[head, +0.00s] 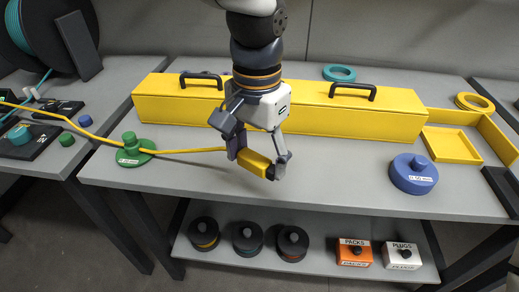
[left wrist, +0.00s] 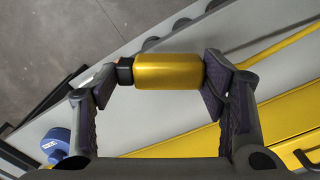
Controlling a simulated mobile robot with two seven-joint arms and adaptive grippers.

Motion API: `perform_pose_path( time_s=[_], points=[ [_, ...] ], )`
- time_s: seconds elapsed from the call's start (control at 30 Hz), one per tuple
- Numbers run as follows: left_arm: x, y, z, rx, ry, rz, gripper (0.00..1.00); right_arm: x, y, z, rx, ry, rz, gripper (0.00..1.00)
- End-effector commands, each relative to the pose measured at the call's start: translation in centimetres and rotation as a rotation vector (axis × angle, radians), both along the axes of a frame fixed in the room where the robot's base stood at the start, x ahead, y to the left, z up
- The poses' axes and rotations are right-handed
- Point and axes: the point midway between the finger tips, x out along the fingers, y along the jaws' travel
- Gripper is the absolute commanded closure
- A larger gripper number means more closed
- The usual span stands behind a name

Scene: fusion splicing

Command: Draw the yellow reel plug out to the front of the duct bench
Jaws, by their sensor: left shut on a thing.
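The yellow reel plug (head: 254,160) is a short yellow cylinder with a dark tip. My left gripper (head: 260,158) is shut on it, one finger at each end. In the left wrist view the plug (left wrist: 168,72) lies across between the two fingers, its dark tip at the left finger. A yellow cable (head: 190,151) runs from the plug's left end toward the left. The plug is in front of the long yellow duct (head: 350,120), over the front part of the grey duct bench (head: 330,190); its exact height is unclear. My right gripper is not in view.
A green weight (head: 131,152) stands at the bench's left by the cable. A blue weight (head: 413,175) stands at the right, near a yellow tray (head: 452,146). The front middle of the bench is clear. A lower shelf holds several reels and two boxes.

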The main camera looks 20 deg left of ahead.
Motion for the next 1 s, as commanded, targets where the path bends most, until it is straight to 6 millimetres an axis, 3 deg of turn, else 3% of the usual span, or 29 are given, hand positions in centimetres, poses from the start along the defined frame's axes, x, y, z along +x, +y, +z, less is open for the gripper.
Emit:
perform_pose_path(
  time_s=[1.0],
  points=[
    [5.7, 1.3, -6.0, 0.000, 0.004, 0.000, 0.56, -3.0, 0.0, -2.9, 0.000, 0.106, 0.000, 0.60]
  ],
)
